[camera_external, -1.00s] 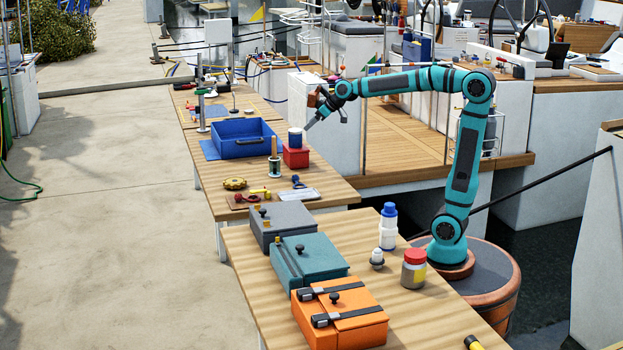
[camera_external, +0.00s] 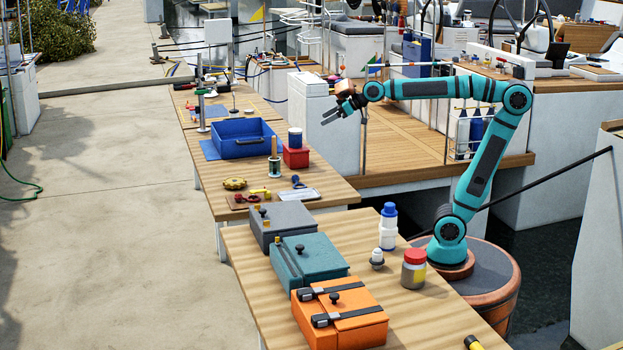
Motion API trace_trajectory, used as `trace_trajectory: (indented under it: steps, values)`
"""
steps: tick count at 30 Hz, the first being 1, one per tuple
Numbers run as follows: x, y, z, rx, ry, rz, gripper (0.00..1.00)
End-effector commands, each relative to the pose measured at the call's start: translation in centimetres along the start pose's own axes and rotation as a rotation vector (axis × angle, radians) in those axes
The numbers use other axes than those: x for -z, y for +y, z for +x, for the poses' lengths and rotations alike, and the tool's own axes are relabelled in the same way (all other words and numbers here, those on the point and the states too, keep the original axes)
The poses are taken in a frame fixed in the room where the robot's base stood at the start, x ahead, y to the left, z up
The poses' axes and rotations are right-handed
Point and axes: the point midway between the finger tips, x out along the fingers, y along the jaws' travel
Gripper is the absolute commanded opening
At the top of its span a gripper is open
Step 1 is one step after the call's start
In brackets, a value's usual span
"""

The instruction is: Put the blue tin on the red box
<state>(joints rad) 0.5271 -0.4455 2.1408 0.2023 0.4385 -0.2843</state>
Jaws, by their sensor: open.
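The blue tin (camera_external: 295,139) stands upright on top of the red box (camera_external: 296,158), on the far table beside the blue crate. It looks like a small blue cylinder with a pale band at its top. My gripper (camera_external: 326,119) is open and empty. In the picture it is to the right of the tin and a little higher, apart from both the tin and the box.
The blue crate (camera_external: 241,151) is just left of the red box. A spool with a wooden handle (camera_external: 274,165) stands in front of it. Grey (camera_external: 283,222), teal (camera_external: 312,262) and orange (camera_external: 345,325) cases fill the near table's left side. Bottles stand on its right.

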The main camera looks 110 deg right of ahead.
Motion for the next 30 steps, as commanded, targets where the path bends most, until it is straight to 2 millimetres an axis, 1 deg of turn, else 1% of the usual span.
trace_trajectory:
  steps: [1, 3, 6, 12, 15, 18, 22, 26, 30]
  values:
    - [-0.1, -2.1, -1.7, 0.024, 0.038, -0.017, 0.75]
    - [-0.2, -4.4, -3.7, 0.053, 0.087, -0.032, 0.75]
    - [-0.7, -7.3, -6.7, 0.097, 0.157, -0.052, 0.75]
    - [-2.5, -12.2, -12.8, 0.204, 0.297, -0.078, 0.75]
    - [-3.5, -13.9, -15.9, 0.262, 0.366, -0.084, 0.75]
    - [-4.7, -15.2, -18.4, 0.317, 0.424, -0.085, 0.75]
    - [-5.8, -16.2, -20.7, 0.37, 0.476, -0.084, 0.75]
    - [-6.3, -16.5, -21.8, 0.396, 0.503, -0.083, 0.75]
    - [-6.4, -16.6, -22.0, 0.401, 0.507, -0.082, 0.75]
